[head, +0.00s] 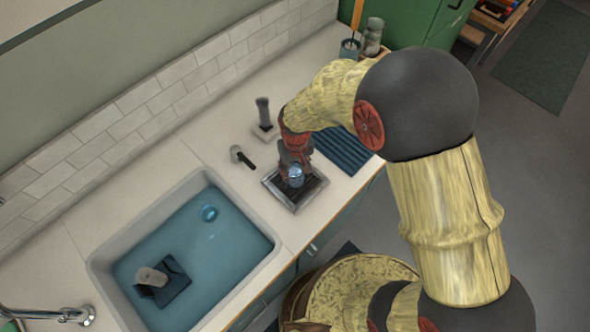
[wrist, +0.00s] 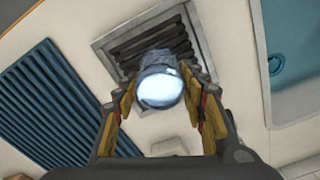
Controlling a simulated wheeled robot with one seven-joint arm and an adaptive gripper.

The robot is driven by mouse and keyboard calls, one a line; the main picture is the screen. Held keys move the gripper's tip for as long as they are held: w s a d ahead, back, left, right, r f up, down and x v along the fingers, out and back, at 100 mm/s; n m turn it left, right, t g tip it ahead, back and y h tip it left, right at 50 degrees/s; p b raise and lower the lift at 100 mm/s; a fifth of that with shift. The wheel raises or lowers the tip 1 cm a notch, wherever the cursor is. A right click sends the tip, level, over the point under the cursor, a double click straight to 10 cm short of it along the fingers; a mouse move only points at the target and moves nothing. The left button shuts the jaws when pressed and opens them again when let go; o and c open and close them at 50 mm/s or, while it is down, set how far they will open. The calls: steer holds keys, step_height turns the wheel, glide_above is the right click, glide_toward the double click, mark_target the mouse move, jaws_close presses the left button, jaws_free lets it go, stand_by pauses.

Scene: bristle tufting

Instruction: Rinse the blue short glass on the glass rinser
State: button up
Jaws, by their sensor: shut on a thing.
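The blue short glass (head: 296,175) is between the fingers of my gripper (head: 294,168), over the glass rinser. In the wrist view the glass (wrist: 160,84) shows a round, bright, pale end toward the camera, with the two yellow-padded fingers of my gripper (wrist: 163,92) closed on its sides. The glass rinser (head: 312,190) is a square metal frame with a dark slatted grate set in the counter. It also shows in the wrist view (wrist: 200,40), behind the glass. I cannot tell whether the glass touches the grate.
A blue ribbed mat (head: 345,150) lies beside the rinser. A sink (head: 225,235) with blue water holds a dark item and a pale cylinder (head: 151,277). A cup with utensils (head: 350,47) is further back.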

stand_by(0.4)
steer(key=shift+r+p, duration=2.5)
steer(key=shift+r, duration=1)
